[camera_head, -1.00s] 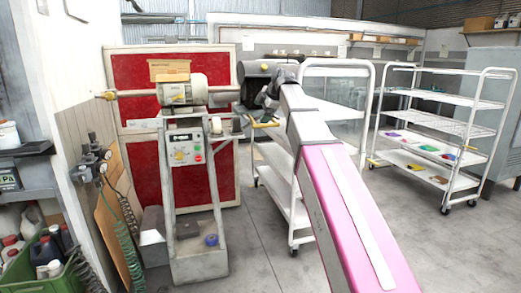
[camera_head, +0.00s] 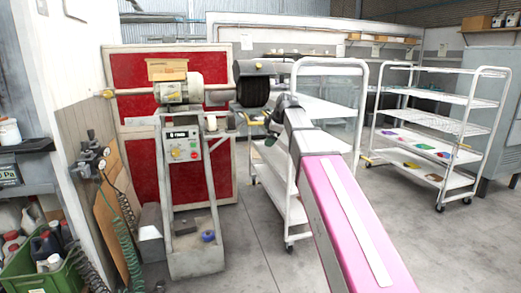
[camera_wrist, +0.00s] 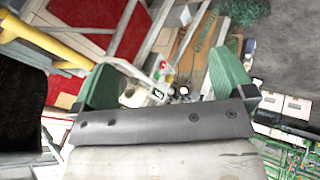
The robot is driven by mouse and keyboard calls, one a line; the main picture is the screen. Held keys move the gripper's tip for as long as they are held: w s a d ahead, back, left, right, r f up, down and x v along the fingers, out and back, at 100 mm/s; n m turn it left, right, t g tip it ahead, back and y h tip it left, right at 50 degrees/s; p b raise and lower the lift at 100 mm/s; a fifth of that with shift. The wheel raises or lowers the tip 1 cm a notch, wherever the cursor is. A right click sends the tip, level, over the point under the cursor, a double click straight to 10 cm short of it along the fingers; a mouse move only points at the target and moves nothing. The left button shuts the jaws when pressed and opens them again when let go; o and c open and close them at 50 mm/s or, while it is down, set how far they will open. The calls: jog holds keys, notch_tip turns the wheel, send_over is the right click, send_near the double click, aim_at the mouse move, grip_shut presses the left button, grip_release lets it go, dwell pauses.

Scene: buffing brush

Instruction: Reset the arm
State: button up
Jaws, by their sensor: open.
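My gripper (camera_wrist: 166,75) is open in the wrist view, its two green fingers spread apart with nothing held between them. In the head view my gripper (camera_head: 271,124) is small, partly hidden by my wrist, just below and to the right of the black buffing brush (camera_head: 252,83). The brush sits on the right end of the buffing machine's shaft. The machine's motor (camera_head: 181,90) stands on a grey stand with a control box (camera_head: 183,143). In the wrist view a dark round shape, likely the brush (camera_wrist: 20,105), shows at the left edge, apart from the fingers.
A white trolley (camera_head: 364,85) stands close behind my arm. A second shelf trolley (camera_head: 441,103) with coloured items is farther right. Red panels (camera_head: 133,72) stand behind the machine. A green crate (camera_head: 40,277) is at lower left. Floor is clear between machine and arm.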

jog(key=s+d+f+m+g+h, duration=0.1)
jog(key=s+d+f+m, duration=0.4)
jog(key=s+f, duration=0.4)
jog(key=s+d+f+m+g+h, duration=0.2)
jog(key=s+d+f+m, duration=0.3)
jog(key=f, duration=1.4)
jog(key=s+d+f+m+g+h, duration=0.1)
jog(key=s+d+f+m+g, duration=0.1)
jog(key=s+d+f+m, duration=0.3)
jog(key=s+f+m, duration=0.3)
jog(key=s+f, duration=0.4)
jog(key=f, duration=0.2)
jog(key=shift+s+m, duration=0.3)
jog(key=shift+s, duration=0.1)
jog(key=shift+d, duration=0.1)
